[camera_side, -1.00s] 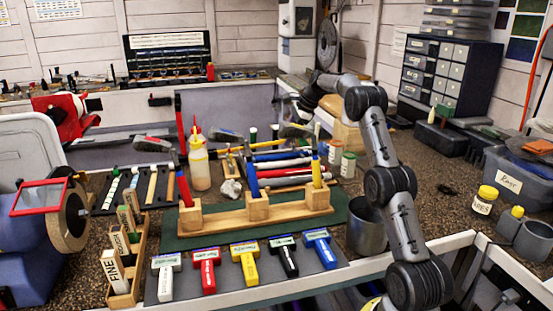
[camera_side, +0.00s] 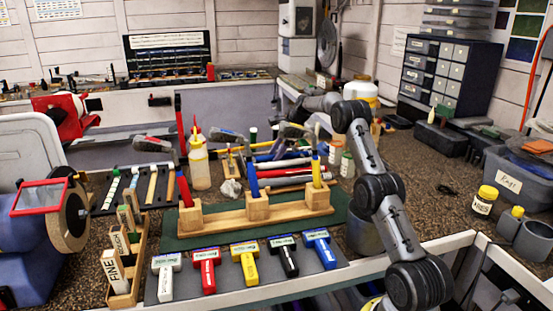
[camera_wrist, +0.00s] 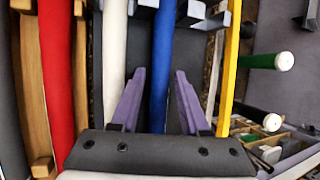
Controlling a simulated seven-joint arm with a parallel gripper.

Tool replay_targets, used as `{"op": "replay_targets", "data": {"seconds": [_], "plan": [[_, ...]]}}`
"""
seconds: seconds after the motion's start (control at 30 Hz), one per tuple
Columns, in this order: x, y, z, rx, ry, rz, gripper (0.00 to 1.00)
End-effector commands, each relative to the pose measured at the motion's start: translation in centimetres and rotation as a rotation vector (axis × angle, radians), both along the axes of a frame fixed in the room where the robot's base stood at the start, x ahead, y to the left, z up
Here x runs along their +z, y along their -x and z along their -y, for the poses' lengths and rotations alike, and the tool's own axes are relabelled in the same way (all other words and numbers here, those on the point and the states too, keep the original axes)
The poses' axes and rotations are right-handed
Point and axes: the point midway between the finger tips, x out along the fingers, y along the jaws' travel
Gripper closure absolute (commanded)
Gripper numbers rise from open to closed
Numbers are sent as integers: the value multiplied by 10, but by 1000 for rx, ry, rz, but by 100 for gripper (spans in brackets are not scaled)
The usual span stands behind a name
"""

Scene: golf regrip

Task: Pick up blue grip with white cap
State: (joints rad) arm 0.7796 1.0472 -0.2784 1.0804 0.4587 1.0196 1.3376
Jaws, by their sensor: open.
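A long blue grip (camera_wrist: 161,62) runs lengthwise between the two purple fingers of my gripper (camera_wrist: 160,84) in the wrist view. The fingers are apart, one on each side of it, and I cannot tell whether either touches it. No white cap shows on the visible part of this grip. In the side view, a blue grip (camera_side: 274,155) lies among the long grips behind the wooden stand. My gripper is hard to make out there; my arm reaches over the back of the bench.
A white grip (camera_wrist: 114,45) lies left of the blue one, with a red grip (camera_wrist: 57,70) farther left. A yellow strip (camera_wrist: 230,75) lies to the right. A green grip with a white end (camera_wrist: 284,61) is farther right. A wooden stand (camera_side: 225,221) is in front.

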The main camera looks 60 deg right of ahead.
Motion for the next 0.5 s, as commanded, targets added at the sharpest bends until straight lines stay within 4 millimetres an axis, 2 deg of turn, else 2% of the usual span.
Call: {"op": "replay_targets", "data": {"seconds": [0.03, 0.2, 0.3, 0.5], "plan": [[0, 0, 0, 0, 0, 0, 55], [0, 0, 0, 0, 0, 0, 85], [0, 0, 0, 0, 0, 0, 100], [0, 0, 0, 0, 0, 0, 100]]}}
